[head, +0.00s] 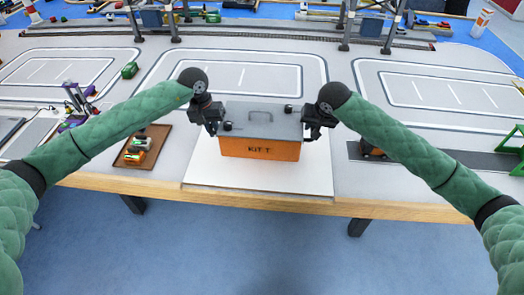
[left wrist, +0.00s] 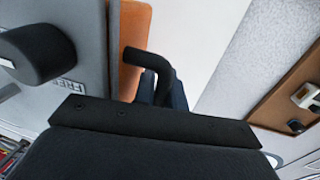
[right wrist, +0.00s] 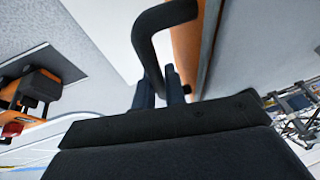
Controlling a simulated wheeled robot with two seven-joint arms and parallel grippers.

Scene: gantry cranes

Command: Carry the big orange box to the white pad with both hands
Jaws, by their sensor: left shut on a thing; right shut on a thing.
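The big orange box (head: 260,151) has a grey lid with a handle on top and dark lettering on its front. It is over the white pad (head: 255,181); I cannot tell whether it rests on the pad or hangs just above. My left gripper (head: 220,124) is shut on the box's left side handle. A black bent handle (left wrist: 150,62) and the orange side show in the left wrist view. My right gripper (head: 308,126) is shut on the right side handle. That black handle (right wrist: 150,45) shows in the right wrist view. The fingertips are partly hidden behind the handles.
A brown tray (head: 132,160) with small items lies left of the pad. A dark strip (head: 435,158) with a small orange-and-black object (head: 370,151) lies to the right. Gantry legs and rails stand behind. The wooden table edge (head: 260,202) runs in front.

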